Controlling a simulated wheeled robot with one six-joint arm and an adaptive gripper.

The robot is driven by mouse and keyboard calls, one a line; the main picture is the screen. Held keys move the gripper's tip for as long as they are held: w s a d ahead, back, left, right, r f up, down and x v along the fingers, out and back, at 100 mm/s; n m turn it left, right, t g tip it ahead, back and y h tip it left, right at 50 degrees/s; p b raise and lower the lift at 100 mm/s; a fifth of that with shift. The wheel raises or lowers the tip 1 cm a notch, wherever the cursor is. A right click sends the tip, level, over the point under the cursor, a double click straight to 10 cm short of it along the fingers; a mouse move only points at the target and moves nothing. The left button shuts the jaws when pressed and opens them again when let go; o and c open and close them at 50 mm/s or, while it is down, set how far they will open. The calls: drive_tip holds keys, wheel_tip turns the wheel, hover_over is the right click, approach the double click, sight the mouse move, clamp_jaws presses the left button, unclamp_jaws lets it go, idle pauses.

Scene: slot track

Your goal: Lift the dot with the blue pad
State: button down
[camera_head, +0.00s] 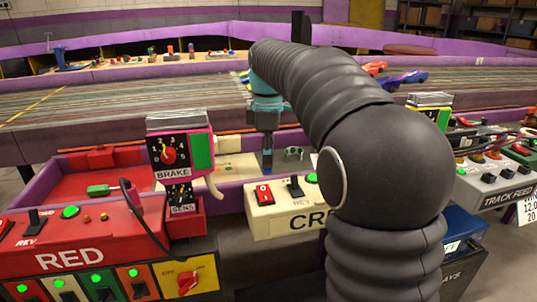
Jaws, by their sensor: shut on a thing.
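My arm hides the area to the right of the gripper.
A small green-grey item (293,153) lies right of the gripper. The slot track (130,97) runs behind, with a blue car (405,80).

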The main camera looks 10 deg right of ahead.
drive_tip(key=shift+f, duration=0.65)
idle(2.0)
drive_tip(key=shift+r+p, duration=3.65)
